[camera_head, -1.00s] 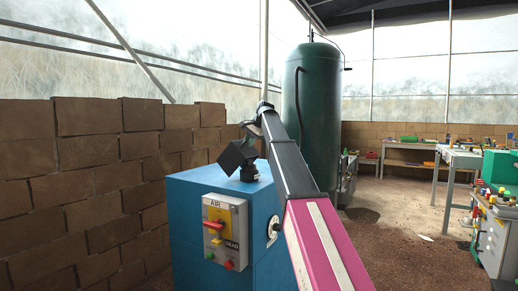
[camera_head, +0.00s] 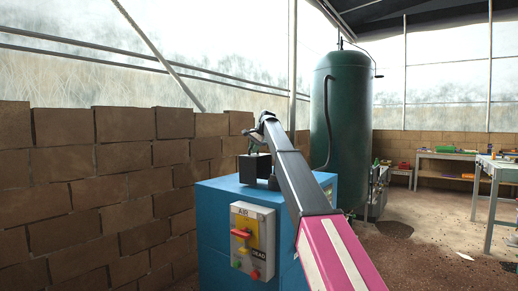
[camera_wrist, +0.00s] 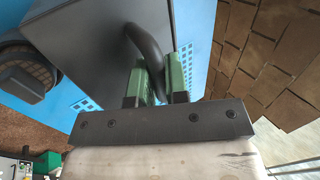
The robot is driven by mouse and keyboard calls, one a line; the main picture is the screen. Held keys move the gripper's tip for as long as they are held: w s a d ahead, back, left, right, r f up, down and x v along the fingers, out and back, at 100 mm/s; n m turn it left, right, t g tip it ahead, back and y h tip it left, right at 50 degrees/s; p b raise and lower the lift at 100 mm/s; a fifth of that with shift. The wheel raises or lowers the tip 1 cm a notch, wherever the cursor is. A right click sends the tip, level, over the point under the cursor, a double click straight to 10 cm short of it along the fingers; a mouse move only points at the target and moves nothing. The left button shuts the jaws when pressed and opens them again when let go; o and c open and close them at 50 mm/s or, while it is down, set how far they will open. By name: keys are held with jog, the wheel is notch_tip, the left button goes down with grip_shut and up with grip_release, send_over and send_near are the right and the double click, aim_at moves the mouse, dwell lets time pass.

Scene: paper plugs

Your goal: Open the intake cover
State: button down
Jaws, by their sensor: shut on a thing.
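The intake cover appears to be the dark grey box-like piece (camera_head: 254,167) on top of the blue cabinet (camera_head: 222,210). In the wrist view, the dark cover (camera_wrist: 95,45) fills the upper middle and bears a curved dark handle (camera_wrist: 146,42). My gripper (camera_wrist: 162,80) has its green fingers closed around this handle. A round grey grille (camera_wrist: 25,68) shows at the left on the blue surface. The cover's hinge is not clearly visible.
The cabinet's front has a grey panel (camera_head: 241,226) with a yellow and red switch. A brick wall (camera_head: 100,180) stands close on the left. A green tank (camera_head: 340,130) stands behind. Tables (camera_head: 447,160) are at the far right, with open floor before them.

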jog(key=shift+w+a+f, duration=0.3)
jog(key=shift+w+a, duration=0.1)
jog(key=shift+a, duration=0.2)
jog(key=c, duration=1.1)
grip_release()
jog(key=shift+c, duration=0.2)
jog(key=shift+r, duration=0.1)
jog(key=v, duration=1)
jog(key=shift+d+r, duration=0.15)
jog(key=shift+r, duration=0.1)
jog(key=shift+s, duration=0.1)
